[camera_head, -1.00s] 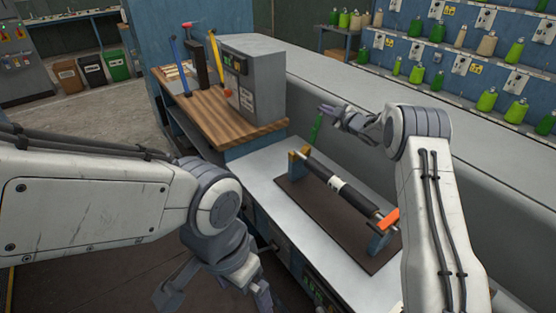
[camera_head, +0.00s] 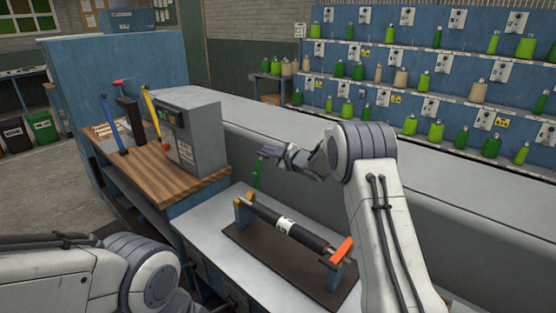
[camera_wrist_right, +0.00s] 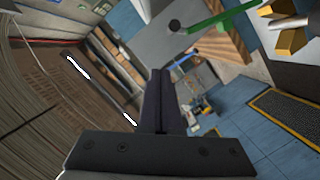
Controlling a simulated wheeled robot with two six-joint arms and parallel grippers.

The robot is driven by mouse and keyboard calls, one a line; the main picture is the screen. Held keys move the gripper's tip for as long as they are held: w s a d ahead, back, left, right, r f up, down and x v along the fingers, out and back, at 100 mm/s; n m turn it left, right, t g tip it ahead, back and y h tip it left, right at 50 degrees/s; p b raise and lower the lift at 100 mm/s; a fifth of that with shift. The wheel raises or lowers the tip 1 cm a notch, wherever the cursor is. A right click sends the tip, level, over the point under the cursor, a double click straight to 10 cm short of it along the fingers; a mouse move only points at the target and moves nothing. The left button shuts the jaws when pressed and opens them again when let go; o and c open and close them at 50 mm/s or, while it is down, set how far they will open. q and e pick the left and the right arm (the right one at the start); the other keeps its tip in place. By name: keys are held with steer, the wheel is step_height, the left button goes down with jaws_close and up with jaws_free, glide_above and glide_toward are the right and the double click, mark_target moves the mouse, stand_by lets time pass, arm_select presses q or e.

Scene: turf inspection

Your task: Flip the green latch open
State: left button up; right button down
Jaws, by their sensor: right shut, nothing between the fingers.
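The green latch (camera_head: 258,174) stands upright at the left end of the roller stand, above a yellow-brown bracket (camera_head: 244,212). It also shows as a green bar at the top of the right wrist view (camera_wrist_right: 228,17). A dark roller with a white band (camera_head: 287,227) lies between the stand's two ends. An orange latch (camera_head: 341,250) lies tilted across the right end. My right gripper (camera_head: 268,152) is shut and empty at the green latch's upper end; I cannot tell whether they touch. Its shut fingers show in the wrist view (camera_wrist_right: 160,98). My left gripper is out of frame.
The stand's dark base (camera_head: 262,252) sits on a grey bench (camera_head: 208,225). A grey control box (camera_head: 200,140) and upright coloured handles stand on the wooden top (camera_head: 160,180) to the left. Shelves of green and tan bottles (camera_head: 400,77) line the back wall.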

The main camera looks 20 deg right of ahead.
steer(key=b+v, duration=0.1)
steer(key=v, duration=0.5)
steer(key=shift+s+a+r, duration=0.1)
steer(key=shift+a+r, duration=0.05)
